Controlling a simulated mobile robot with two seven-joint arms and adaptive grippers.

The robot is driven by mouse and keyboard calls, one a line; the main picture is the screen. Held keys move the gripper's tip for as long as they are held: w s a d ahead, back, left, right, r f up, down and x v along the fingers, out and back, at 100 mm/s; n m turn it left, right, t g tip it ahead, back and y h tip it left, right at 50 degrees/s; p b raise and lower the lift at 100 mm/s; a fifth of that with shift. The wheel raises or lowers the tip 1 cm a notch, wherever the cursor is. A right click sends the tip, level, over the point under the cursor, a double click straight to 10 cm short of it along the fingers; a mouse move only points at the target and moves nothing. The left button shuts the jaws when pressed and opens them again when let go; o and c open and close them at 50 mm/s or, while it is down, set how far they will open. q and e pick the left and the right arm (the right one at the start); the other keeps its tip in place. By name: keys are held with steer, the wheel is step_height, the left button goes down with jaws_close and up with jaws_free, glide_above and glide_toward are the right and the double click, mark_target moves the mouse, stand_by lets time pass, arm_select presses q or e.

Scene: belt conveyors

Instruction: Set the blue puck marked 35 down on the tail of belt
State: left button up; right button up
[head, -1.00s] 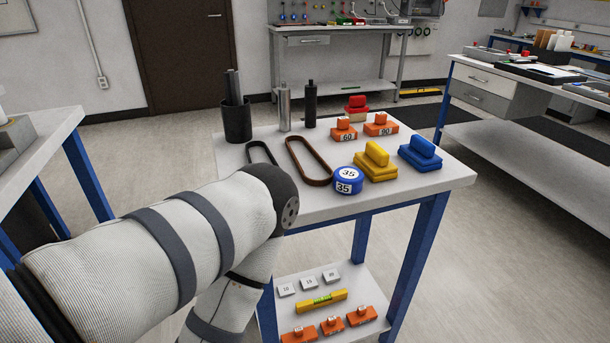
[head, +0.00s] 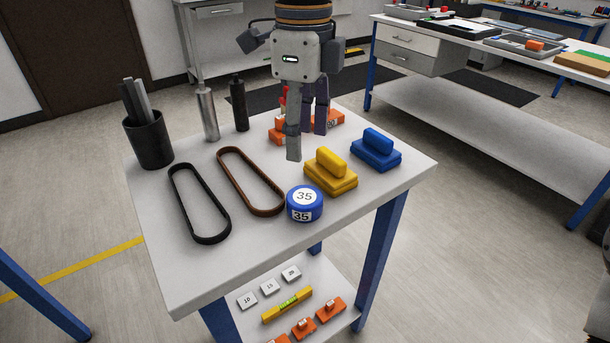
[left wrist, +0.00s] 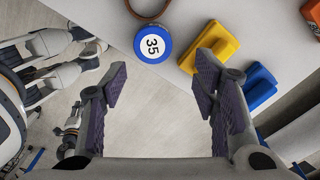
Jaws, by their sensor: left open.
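The blue puck marked 35 (head: 304,204) lies flat on the small white table, between the brown belt loop and the yellow block. It also shows in the left wrist view (left wrist: 153,43), beyond the fingertips and between their lines. My left gripper (head: 307,141) hangs fingers-down above the table, behind the puck in the head view. Its fingers are apart and empty, also in the left wrist view (left wrist: 160,85), and do not touch the puck. A black belt loop (head: 199,203) and a brown belt loop (head: 250,181) lie left of the puck. No conveyor shows.
A yellow block (head: 331,171) and a blue block (head: 376,150) stand right of the puck. Orange blocks (head: 277,132) are partly hidden behind my gripper. A black cup (head: 149,143) and two bottles stand at the back left. The table's front area is clear.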

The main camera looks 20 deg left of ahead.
mark_target(306, 197)
arm_select(q)
steer(key=f, duration=0.1)
steer(key=s+f, duration=0.1)
steer(key=shift+s+d+f, duration=0.1)
steer(key=shift+s+f, duration=0.1)
steer(key=shift+f, duration=0.2)
steer(key=f, duration=0.8)
steer(key=shift+d+f, duration=0.3)
steer(key=shift+f, duration=0.05)
steer(key=c, duration=0.9)
steer(key=shift+r, duration=0.15)
steer(key=shift+c, duration=0.2)
